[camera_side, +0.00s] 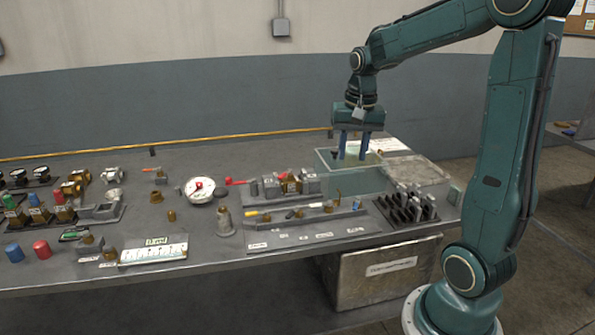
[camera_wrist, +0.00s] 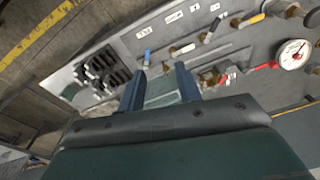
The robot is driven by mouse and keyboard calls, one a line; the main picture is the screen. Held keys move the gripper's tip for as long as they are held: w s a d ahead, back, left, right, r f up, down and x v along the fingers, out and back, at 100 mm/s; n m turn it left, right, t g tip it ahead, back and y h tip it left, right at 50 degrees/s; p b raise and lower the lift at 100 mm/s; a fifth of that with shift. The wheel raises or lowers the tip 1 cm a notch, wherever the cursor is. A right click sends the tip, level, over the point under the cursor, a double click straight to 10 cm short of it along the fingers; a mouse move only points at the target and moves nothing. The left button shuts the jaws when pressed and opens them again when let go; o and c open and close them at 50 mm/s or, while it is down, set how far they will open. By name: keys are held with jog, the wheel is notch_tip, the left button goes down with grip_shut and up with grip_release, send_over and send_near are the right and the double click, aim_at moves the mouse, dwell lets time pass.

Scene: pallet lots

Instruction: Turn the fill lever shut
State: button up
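Several small levers stand on a grey valve strip (camera_side: 300,228), with white labels in front too small to read, so I cannot tell which is the fill lever. In the wrist view the yellow handle (camera_wrist: 250,20) and blue handle (camera_wrist: 147,57) also show. A red-handled lever (camera_side: 237,181) lies behind the strip beside the gauge. My gripper (camera_side: 353,157) points down over the bin, its fingers apart and nothing seen between them, right of and behind the levers.
The pale green open bin (camera_side: 355,182) lies under my gripper. A black slotted rack (camera_side: 405,210) stands right of the strip. Switches and coloured caps crowd the bench's left end.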

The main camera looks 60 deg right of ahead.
aim_at(356, 205)
jog(key=d+f+m+g, duration=0.1)
jog(key=d+f+m, duration=0.3)
jog(key=d, duration=0.3)
jog(key=shift+d+y, duration=0.15)
jog(key=shift+y, duration=0.15)
jog(key=shift+w+f, duration=0.1)
jog(key=shift+f, duration=0.05)
notch_tip(356, 205, down, 14)
jog(key=shift+r, duration=0.25)
grip_shut()
